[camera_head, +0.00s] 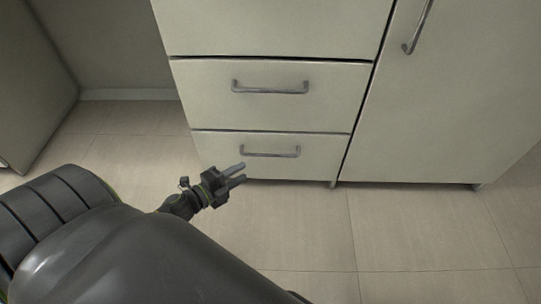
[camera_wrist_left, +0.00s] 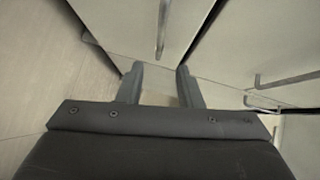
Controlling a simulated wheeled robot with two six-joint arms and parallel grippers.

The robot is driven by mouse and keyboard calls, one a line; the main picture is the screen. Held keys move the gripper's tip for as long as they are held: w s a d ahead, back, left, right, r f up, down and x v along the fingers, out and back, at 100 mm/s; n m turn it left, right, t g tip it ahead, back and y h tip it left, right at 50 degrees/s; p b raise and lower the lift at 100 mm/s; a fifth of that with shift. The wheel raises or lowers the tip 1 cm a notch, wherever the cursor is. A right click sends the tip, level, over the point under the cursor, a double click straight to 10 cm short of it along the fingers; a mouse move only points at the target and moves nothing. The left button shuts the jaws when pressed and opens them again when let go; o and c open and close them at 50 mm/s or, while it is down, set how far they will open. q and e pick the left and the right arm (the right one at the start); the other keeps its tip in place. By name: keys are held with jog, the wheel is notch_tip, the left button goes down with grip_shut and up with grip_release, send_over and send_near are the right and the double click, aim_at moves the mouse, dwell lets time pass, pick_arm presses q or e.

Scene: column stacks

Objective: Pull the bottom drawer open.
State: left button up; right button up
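The bottom drawer (camera_head: 225,143) is a pale cream front at the foot of the cabinet, and it looks closed, flush with the front above. Its grey metal bar handle (camera_head: 270,154) runs level across the middle. My left gripper (camera_head: 243,172) is in front of the drawer, below and left of the handle in the picture, apart from it. Its two fingers are spread with nothing between them, as the left wrist view (camera_wrist_left: 158,73) also shows. That view shows several bar handles; which one is the bottom drawer's is unclear. My right gripper is not in view.
Another drawer (camera_head: 200,85) with a bar handle (camera_head: 270,88) sits directly above. A cabinet door (camera_head: 440,120) with its own handle (camera_head: 417,28) stands to the right. The tiled floor (camera_head: 300,230) before the cabinet is clear. A grey-green cabinet side (camera_head: 30,90) stands at far left.

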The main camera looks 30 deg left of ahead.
aim_at(269, 156)
pick_arm(q)
jog(key=b+x, duration=0.1)
jog(key=x, duration=1.2)
jog(key=shift+f, duration=0.15)
grip_shut()
